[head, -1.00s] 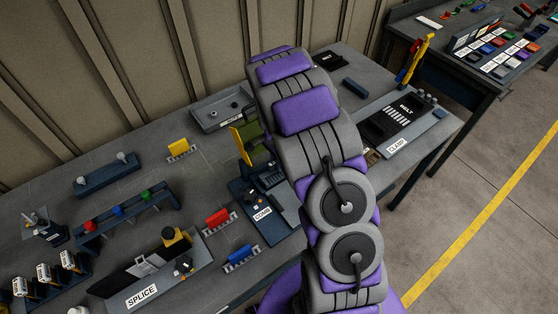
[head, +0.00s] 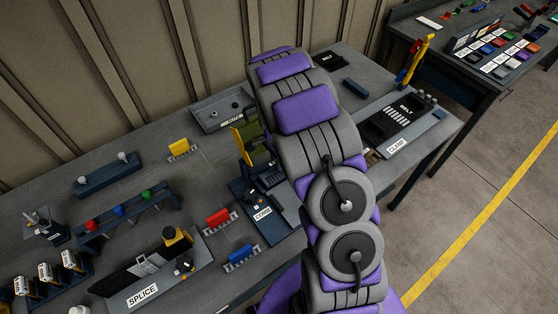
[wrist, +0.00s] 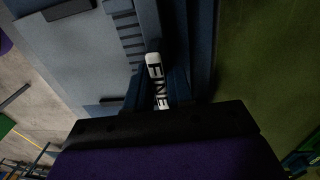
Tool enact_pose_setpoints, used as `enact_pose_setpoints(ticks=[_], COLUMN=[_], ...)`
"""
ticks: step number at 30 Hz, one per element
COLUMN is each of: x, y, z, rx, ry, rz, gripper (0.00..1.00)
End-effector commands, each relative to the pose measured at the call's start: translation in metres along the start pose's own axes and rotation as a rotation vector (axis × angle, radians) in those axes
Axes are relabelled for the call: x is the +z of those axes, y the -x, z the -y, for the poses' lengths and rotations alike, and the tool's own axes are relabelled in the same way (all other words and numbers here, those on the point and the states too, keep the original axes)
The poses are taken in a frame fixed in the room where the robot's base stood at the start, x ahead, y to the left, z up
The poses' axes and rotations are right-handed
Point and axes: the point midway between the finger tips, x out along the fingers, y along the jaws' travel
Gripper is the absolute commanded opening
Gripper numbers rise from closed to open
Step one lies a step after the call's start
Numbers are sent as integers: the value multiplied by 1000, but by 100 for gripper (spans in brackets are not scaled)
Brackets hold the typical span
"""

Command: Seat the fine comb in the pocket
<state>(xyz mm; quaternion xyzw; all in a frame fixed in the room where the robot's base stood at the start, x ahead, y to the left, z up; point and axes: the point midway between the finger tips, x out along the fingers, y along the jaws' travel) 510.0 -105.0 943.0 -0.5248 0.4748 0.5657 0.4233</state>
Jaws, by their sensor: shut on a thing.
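The COMB station (head: 262,213) is a dark fixture on the bench, left of my arm in the head view. In the wrist view a white FINE label (wrist: 155,68) shows on the dark fine comb (wrist: 178,88) at the black front of my gripper (wrist: 160,112). My gripper is shut on the comb, with its fingertips mostly hidden. The comb is over or in the dark blue fixture (wrist: 202,45); I cannot tell whether it is seated. The pocket is not clearly visible. My arm hides the gripper in the head view.
An upright yellow-edged olive panel (head: 242,146) stands behind the COMB station. The SPLICE station (head: 150,275) is front left and the CLAMP station (head: 400,125) is right.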

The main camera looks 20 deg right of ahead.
Motion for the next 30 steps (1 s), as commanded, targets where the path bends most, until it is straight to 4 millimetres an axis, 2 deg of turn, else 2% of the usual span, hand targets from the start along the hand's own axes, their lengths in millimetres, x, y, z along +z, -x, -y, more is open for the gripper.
enact_pose_setpoints(ticks=[19,30], x=[0,0], y=[-1,-8], z=[1,1], rx=[-2,1], ry=[-1,-1], rz=[0,1], gripper=[0,0])
